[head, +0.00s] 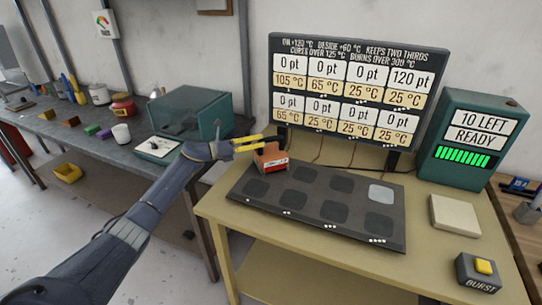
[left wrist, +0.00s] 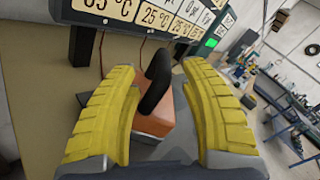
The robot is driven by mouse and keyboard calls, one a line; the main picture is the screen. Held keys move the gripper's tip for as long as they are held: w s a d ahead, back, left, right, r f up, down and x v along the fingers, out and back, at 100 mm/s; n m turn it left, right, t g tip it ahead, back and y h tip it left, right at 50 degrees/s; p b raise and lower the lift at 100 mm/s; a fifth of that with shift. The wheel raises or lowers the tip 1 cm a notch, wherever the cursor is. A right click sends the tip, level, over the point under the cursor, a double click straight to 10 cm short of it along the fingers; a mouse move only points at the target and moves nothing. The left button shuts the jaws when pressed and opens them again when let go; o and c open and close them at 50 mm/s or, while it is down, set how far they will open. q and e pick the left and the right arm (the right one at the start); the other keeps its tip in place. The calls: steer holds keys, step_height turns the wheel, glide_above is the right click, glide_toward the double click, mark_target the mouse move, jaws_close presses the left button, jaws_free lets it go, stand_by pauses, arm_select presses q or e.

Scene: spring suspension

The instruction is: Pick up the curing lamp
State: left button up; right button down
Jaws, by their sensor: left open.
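The curing lamp, as I take it, is a small orange-brown box (head: 270,160) with a white label. It stands on the back-left pad of the dark mat (head: 300,213). In the left wrist view the box (left wrist: 156,122) carries a black upright handle (left wrist: 156,82). My left gripper (head: 260,143) reaches in from the left at the top of the lamp. Its yellow fingers are open, one on each side of the handle, with gaps visible between them and it. My right gripper is in neither view.
A display board (head: 352,98) stands behind the mat. A green readout box (head: 468,140), a pale square plate (head: 455,215) and a burst button (head: 480,270) are to the right. A teal case (head: 190,113) sits on the left bench. The other mat pads hold no boxes.

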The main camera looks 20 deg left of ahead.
mark_target(265, 139)
arm_select(q)
steer(key=shift+x, duration=2.7)
steer(key=shift+s, duration=0.15)
jaws_close()
steer(key=shift+r, duration=0.15)
